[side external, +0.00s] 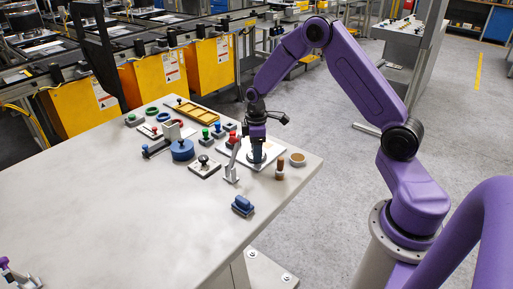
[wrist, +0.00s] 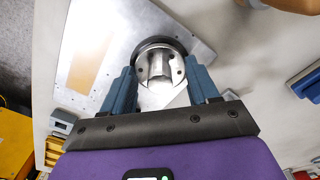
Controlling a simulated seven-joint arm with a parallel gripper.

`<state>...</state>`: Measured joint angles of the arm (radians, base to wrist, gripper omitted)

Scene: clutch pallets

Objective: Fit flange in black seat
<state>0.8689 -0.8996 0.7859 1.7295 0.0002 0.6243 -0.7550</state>
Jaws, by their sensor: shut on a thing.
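My gripper (wrist: 161,70) is shut on a silver metal flange (wrist: 158,66), with one blue-grey finger on each side of it in the wrist view. The black seat (wrist: 153,42) shows as a dark round rim behind and around the flange's far side, on a light metal plate (wrist: 199,28) with a tan rectangle. I cannot tell whether the flange is inside the seat or just above it. In the side view my gripper (side external: 257,160) points down low over the same plate (side external: 273,147); the fingers hide the flange and seat there.
A grey toggle clamp (side external: 232,168) stands close left of my gripper. A blue block (side external: 243,205) lies nearer the front edge.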

